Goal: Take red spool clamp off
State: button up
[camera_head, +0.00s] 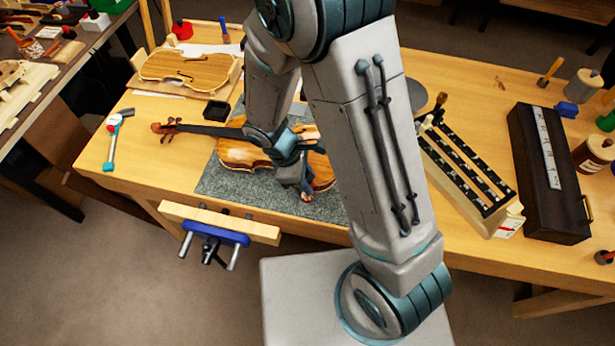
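A violin (235,152) lies on a grey mat (222,183) on the bench, its dark neck pointing left. My gripper (303,188) points down at the violin's near right edge, and my arm covers much of the body. A small reddish piece (307,197) shows right at my fingertips, by the violin's edge. It may be the red spool clamp, but it is too small and too hidden to be sure. I cannot tell whether my fingers are open or shut on it.
A blue vise (215,234) is on the bench's front edge. A hammer-like tool (114,140) lies left and a small black tray (216,110) behind the violin's neck. A slotted rack (468,170) and a dark case (548,175) stand right. A second violin body (187,70) lies behind.

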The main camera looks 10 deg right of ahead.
jog(key=o, duration=0.4)
jog(key=shift+c, duration=0.2)
jog(key=c, duration=0.4)
jog(key=shift+s+a, duration=0.25)
jog(key=shift+s, duration=0.4)
dwell(0.4)
jog(key=shift+s+a+b, duration=0.2)
jog(key=shift+s, duration=0.3)
jog(key=shift+s+a+b, duration=0.15)
jog(key=shift+s, duration=0.35)
jog(key=shift+r, duration=0.15)
notch_tip(320, 180, up, 7)
jog(key=p, duration=0.5)
jog(key=shift+p, duration=0.35)
